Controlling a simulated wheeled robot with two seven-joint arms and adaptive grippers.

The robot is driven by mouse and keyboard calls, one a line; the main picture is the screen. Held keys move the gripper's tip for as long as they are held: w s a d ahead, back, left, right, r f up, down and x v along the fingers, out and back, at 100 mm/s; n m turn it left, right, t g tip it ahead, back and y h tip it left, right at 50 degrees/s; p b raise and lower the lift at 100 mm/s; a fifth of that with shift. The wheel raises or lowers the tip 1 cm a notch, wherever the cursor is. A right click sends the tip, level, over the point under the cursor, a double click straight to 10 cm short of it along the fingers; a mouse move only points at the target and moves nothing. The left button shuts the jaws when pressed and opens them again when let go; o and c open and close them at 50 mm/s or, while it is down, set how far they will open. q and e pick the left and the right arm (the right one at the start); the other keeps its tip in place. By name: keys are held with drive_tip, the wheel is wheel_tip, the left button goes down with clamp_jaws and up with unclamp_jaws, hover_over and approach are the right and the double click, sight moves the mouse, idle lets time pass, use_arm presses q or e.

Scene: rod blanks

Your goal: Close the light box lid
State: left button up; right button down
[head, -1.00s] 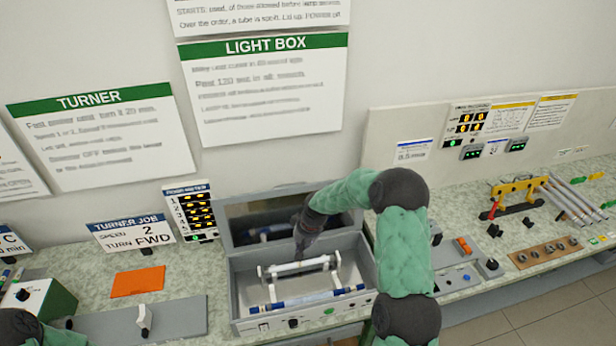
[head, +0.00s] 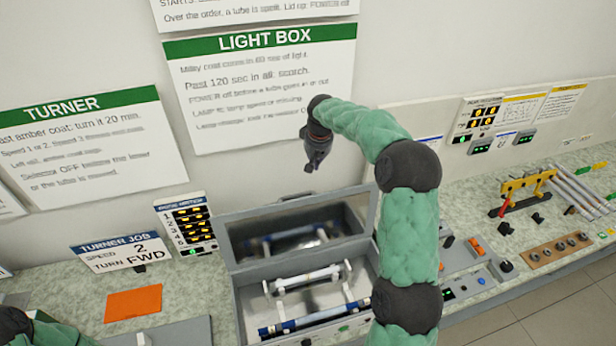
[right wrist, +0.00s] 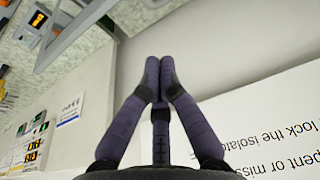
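The light box (head: 246,310) stands on the bench in the head view. Its grey lid (head: 350,218) is open, tilted up at the back, and its shiny inner face mirrors the contents. Inside lies a white rod on supports (head: 308,278) and a blue-ended white rod (head: 315,318) nearer the front. My right gripper (head: 316,163) is in the air above the lid's top edge, in front of the wall, pointing down and apart from the lid. In the right wrist view its fingers (right wrist: 160,68) meet at the tips with nothing between them. My left gripper is out of view.
An orange mat (head: 134,304), the turner job sign (head: 124,250) and a lit panel (head: 189,224) stand left of the box. A control panel (head: 470,270) and a wooden block with holes (head: 548,252) lie to the right. My right arm covers the box's right side.

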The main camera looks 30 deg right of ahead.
drive_tip(key=x, duration=0.3)
drive_tip(key=p+x, duration=0.1)
drive_tip(key=x, duration=0.2)
drive_tip(key=s+p+x, duration=0.1)
drive_tip(key=x, duration=0.2)
drive_tip(key=shift+f, duration=0.15)
drive_tip(key=s, duration=0.1)
drive_tip(key=s+p, duration=0.1)
drive_tip(key=s, duration=0.1)
drive_tip(key=shift+a, duration=0.4)
